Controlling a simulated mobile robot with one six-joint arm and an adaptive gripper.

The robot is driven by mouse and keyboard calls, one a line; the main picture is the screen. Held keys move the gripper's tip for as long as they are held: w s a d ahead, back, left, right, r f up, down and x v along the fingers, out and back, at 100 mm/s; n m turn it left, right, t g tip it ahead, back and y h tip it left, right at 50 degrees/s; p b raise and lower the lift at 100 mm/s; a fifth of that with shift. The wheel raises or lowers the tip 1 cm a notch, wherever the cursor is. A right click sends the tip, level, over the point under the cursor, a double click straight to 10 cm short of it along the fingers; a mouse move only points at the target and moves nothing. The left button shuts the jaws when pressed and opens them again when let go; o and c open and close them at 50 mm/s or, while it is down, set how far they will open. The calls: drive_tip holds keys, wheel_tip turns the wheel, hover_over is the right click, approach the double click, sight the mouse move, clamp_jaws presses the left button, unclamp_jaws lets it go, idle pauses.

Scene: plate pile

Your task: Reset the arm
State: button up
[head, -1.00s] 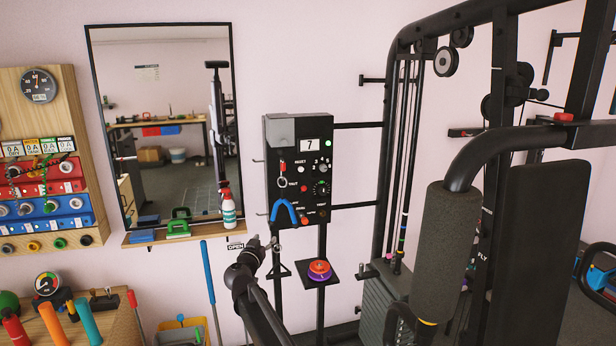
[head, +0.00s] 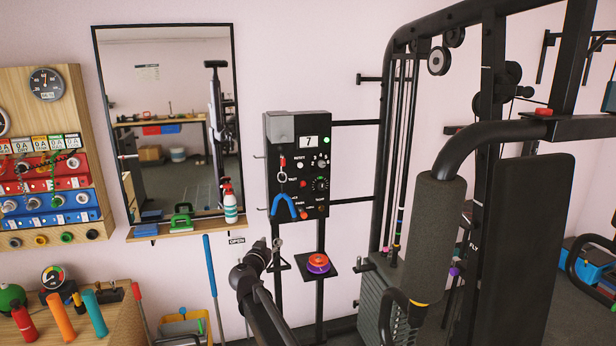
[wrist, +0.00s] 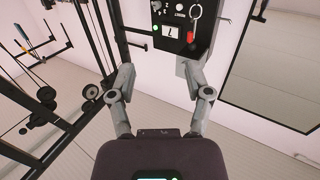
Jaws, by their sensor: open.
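My gripper (wrist: 163,85) shows in the wrist view with its two grey fingers spread wide apart and nothing between them. In the head view my gripper (head: 271,246) is at the end of my dark arm, low in the middle, in front of the wall and below the black control box (head: 297,165). In the wrist view the control box (wrist: 178,42) appears upside down beyond the fingertips, apart from them. The head view does not show the fingers clearly.
A small black stand holds stacked orange and purple discs (head: 318,264) right of my gripper. The weight machine (head: 436,235) fills the right side. A mirror (head: 168,120) with a shelf (head: 190,228) hangs on the left. A wooden bench (head: 120,320) with tools stands at lower left.

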drive_tip(key=s+d+f+g+h, duration=0.1)
drive_tip(key=s+d+f+g, duration=0.25)
drive_tip(key=d, duration=0.35)
drive_tip(key=s+d+f+m+g, duration=0.1)
drive_tip(key=s+d+f+g, duration=0.2)
drive_tip(key=d, duration=0.5)
drive_tip(key=s+d+f+g+h, duration=0.1)
drive_tip(key=s+d+f+g, duration=0.1)
drive_tip(key=s+d+f, duration=0.4)
drive_tip(key=s+d+f+n+g+y, duration=0.2)
drive_tip(key=s+d+g+y, duration=0.1)
drive_tip(key=s, duration=0.6)
drive_tip(key=s+d+f+n+g+y, duration=0.2)
drive_tip(key=s+d+f+g+y, duration=0.1)
drive_tip(key=s, duration=0.7)
drive_tip(key=shift+s+d+f+g+y, duration=0.15)
drive_tip(key=shift+s+d+g+y, duration=0.15)
drive_tip(key=shift+d+g+y, duration=0.5)
drive_tip(key=shift+g, duration=0.35)
drive_tip(key=shift+c, duration=0.6)
drive_tip(key=shift+a, duration=0.1)
